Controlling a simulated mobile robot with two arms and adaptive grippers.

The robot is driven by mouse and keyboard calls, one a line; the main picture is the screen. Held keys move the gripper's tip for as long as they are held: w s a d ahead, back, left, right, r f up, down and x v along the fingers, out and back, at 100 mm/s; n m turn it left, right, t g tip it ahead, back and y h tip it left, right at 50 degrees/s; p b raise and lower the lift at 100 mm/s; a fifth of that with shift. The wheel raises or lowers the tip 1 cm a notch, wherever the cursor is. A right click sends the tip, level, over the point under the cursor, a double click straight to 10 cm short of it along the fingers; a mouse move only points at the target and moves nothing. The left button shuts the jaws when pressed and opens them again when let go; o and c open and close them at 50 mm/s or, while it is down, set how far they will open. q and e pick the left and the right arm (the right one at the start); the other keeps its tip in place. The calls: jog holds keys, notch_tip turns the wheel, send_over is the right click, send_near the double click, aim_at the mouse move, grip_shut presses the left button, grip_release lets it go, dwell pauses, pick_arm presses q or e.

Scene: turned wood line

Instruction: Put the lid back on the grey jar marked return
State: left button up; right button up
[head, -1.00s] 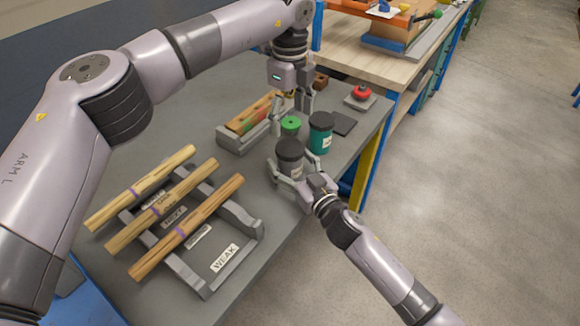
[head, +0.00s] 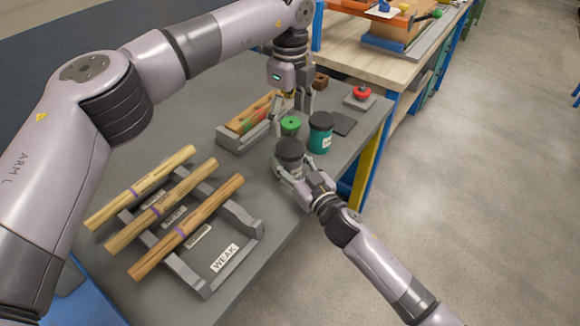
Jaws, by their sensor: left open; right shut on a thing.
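The grey jar (head: 290,162) stands near the table's right edge with a dark round top (head: 289,149). I cannot tell whether that top is a lid or an open mouth, and its marking is not readable. My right gripper (head: 289,171) is shut around the jar's body and hides part of it. My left gripper (head: 294,111) is open and points down just behind the jar, over a green round piece (head: 290,124) with a dark centre. The fingers appear to be around or above this piece; contact is not clear.
A teal jar (head: 320,137) with a black top stands close to the right of the grey jar. A dark flat pad (head: 343,124) and a red button (head: 362,92) lie beyond. A rack with wooden rods (head: 170,205) fills the front left.

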aim_at(290, 147)
grip_shut()
pick_arm(q)
jog(key=shift+n, duration=2.3)
jog(key=shift+f, duration=0.1)
jog(key=shift+f, duration=3.9)
jog(key=shift+c, duration=0.3)
